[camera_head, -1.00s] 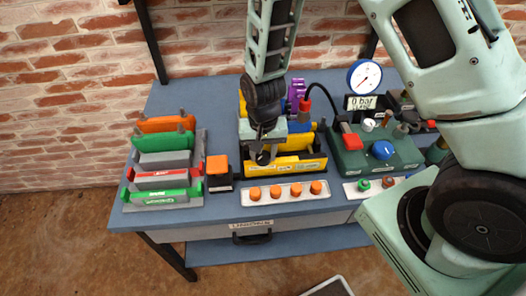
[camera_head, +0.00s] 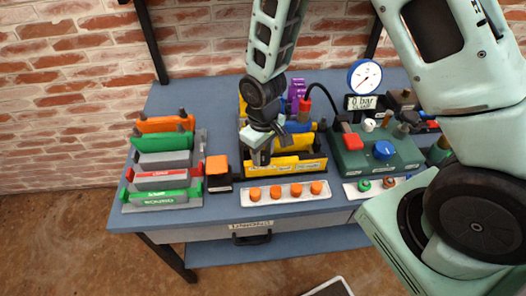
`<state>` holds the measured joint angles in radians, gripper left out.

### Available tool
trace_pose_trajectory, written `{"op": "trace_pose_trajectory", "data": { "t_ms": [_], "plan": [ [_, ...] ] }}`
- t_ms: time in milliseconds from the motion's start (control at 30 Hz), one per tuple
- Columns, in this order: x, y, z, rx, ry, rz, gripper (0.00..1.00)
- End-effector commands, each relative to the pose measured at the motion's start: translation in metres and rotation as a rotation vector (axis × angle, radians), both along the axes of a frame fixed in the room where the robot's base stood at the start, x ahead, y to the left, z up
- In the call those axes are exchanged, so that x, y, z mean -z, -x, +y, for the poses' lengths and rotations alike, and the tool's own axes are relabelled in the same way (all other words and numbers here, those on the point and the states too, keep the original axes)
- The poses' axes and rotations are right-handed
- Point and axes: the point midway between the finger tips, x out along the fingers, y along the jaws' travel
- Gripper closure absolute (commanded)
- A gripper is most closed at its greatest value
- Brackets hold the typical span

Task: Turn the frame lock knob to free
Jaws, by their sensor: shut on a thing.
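My gripper (camera_head: 262,158) is at the front left part of the yellow frame (camera_head: 297,165) on the blue bench, pointing down. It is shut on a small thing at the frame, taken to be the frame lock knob. The jaws and wrist hide the knob, so its pointer and setting cannot be read. Further yellow parts (camera_head: 298,141) of the frame show behind my wrist.
An orange-topped block (camera_head: 217,165) stands close to the left of the frame. A grey rack with red and green bars (camera_head: 162,197) is further left. A strip with orange knobs (camera_head: 285,194) lies in front. A green gauge unit (camera_head: 376,155) with a blue knob stands right.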

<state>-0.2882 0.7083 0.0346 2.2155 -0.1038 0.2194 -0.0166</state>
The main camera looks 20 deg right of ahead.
Motion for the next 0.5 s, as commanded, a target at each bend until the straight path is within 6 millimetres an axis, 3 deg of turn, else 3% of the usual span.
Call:
{"op": "trace_pose_trajectory", "data": {
  "t_ms": [500],
  "plan": [
    [-0.0007,-0.0009,-0.0003,-0.056,0.000,-0.002,0.85]
  ]
}}
